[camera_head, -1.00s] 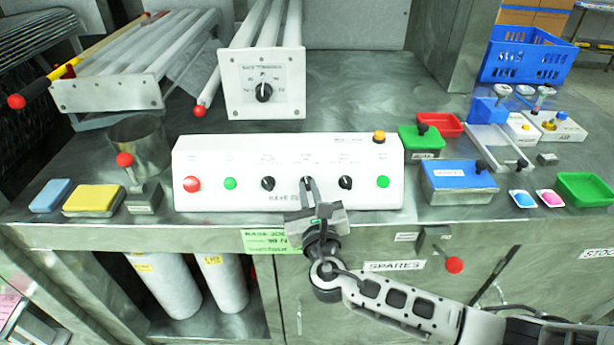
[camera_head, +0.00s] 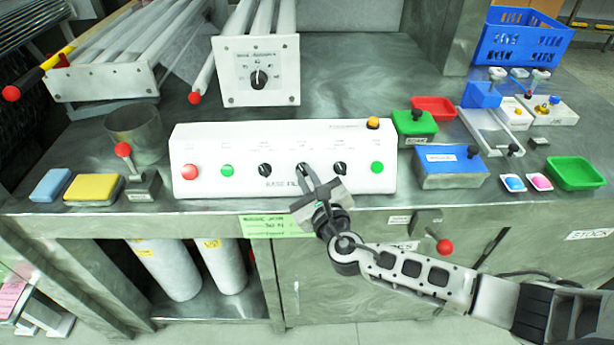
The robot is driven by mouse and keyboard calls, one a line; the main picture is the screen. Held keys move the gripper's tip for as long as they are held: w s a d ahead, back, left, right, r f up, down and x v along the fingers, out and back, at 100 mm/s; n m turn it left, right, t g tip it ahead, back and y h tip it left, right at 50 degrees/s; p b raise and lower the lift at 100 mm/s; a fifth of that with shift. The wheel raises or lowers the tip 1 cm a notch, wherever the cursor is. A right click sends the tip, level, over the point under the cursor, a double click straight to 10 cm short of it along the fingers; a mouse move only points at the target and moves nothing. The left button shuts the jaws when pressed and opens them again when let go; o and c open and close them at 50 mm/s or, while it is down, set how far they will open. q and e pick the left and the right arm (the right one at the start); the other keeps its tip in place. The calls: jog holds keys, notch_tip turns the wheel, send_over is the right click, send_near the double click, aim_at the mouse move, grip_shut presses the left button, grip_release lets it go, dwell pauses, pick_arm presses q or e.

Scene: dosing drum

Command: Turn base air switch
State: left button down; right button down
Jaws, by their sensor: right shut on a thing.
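A white control box (camera_head: 345,188) stands on the metal bench, with a row of buttons and black switches on its sloped front. My right gripper (camera_head: 310,178) reaches up from the lower right and is shut on the middle black switch (camera_head: 303,168). My left gripper is not in view.
A red button (camera_head: 190,172) and green buttons (camera_head: 227,171) share the panel. A red-knobbed lever (camera_head: 124,150) stands left of the box. A blue tray (camera_head: 450,167) and green tray (camera_head: 575,172) lie to the right. A red knob (camera_head: 445,246) sticks out below the bench edge.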

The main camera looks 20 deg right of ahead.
jog(key=c, duration=1.5)
grip_release()
jog(key=shift+f, duration=0.15)
jog(key=shift+s, duration=0.1)
jog(key=s+b, duration=0.1)
jog(key=s, duration=1.4)
jog(key=shift+s+d+b, duration=0.35)
jog(key=shift+d+b, duration=0.05)
jog(key=s+f+n+g, duration=0.2)
jog(key=f+n, duration=0.3)
jog(key=n, duration=0.6)
jog(key=s+a+f+n+g+y, duration=0.1)
jog(key=s+f+n+g, duration=0.2)
jog(key=n, duration=0.8)
jog(key=s+f+n+g, duration=0.3)
jog(key=f+n, duration=0.4)
jog(key=n, duration=0.3)
jog(key=shift+a+n+y, duration=0.3)
jog(key=shift+n, duration=0.1)
